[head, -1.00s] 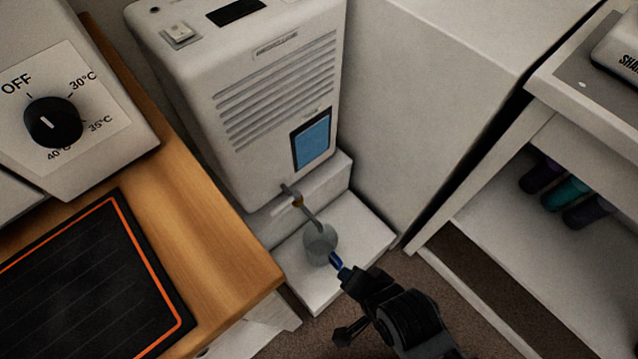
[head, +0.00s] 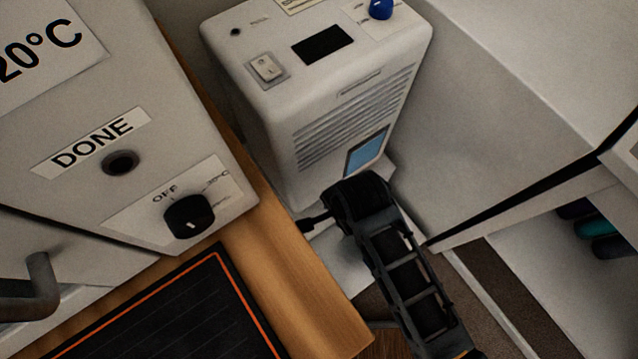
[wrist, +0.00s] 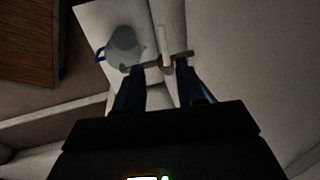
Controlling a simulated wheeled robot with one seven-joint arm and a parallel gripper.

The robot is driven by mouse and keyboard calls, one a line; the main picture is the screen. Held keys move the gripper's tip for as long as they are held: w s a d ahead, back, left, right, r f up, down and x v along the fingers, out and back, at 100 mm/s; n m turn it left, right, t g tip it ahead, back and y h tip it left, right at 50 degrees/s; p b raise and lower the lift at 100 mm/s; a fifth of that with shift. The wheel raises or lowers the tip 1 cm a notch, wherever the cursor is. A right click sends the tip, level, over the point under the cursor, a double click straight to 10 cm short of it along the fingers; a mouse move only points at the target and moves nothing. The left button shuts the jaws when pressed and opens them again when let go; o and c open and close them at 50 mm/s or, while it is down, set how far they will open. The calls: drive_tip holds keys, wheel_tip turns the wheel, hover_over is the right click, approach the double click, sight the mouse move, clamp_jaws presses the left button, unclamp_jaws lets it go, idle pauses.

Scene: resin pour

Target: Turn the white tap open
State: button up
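In the wrist view the tap's thin metal spout (wrist: 148,64) with a brass collar runs across between my fingertips. My gripper (wrist: 160,70) is open, one finger on each side of the collar; I cannot tell whether either touches the tap. A grey cup (wrist: 125,45) with a blue handle is under the spout's end. In the head view the white machine (head: 300,90) shows, but my arm hides the tap, cup and fingers.
A wooden bench (head: 300,290) with a black orange-edged mat (head: 180,320) is at the left, beside a control box with a black knob (head: 190,215). A white cabinet (head: 500,120) stands close right of the machine. A shelf with several bottles is farther right.

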drive_tip(key=f, duration=0.2)
drive_tip(key=w+a+f+b, duration=0.1)
drive_tip(key=f, duration=0.2)
drive_tip(key=w+f, duration=0.1)
drive_tip(key=f, duration=0.1)
drive_tip(key=shift+a+f, duration=0.15)
drive_tip(key=shift+f, duration=0.1)
drive_tip(key=shift+s, duration=0.1)
clamp_jaws()
idle(0.5)
